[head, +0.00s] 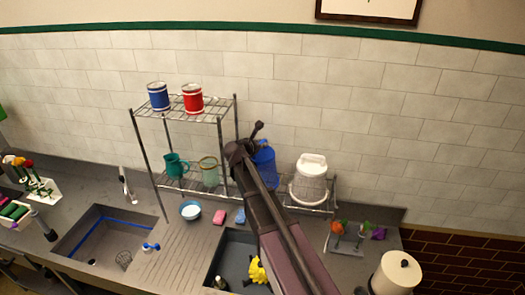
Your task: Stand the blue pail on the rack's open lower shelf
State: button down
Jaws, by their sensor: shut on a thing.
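A blue pail (264,158) is partly hidden behind my arm, just right of the wire rack (140,150). My gripper (252,143) is at the pail's upper left and is shut on it; the fingers are mostly hidden. The rack's upper shelf (177,108) holds a blue can and a red can.
A white bucket (310,178) stands on a low wire stand (318,207) right of the pail. A white bowl (190,210), a pink sponge (219,217) and a blue sponge (240,216) lie in front of the rack. Sinks (100,238) are set into the counter.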

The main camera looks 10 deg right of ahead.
aim_at(262, 151)
dwell(0.3)
jog(key=shift+x, duration=0.8)
jog(key=shift+a+f+b, duration=0.1)
jog(key=shift+f+b, duration=1.45)
jog(key=shift+b, duration=0.3)
jog(key=shift+f, duration=0.1)
jog(key=c, duration=0.6)
grip_release()
jog(key=p+v, duration=0.4)
jog(key=v, duration=0.8)
jog(key=shift+p, duration=0.3)
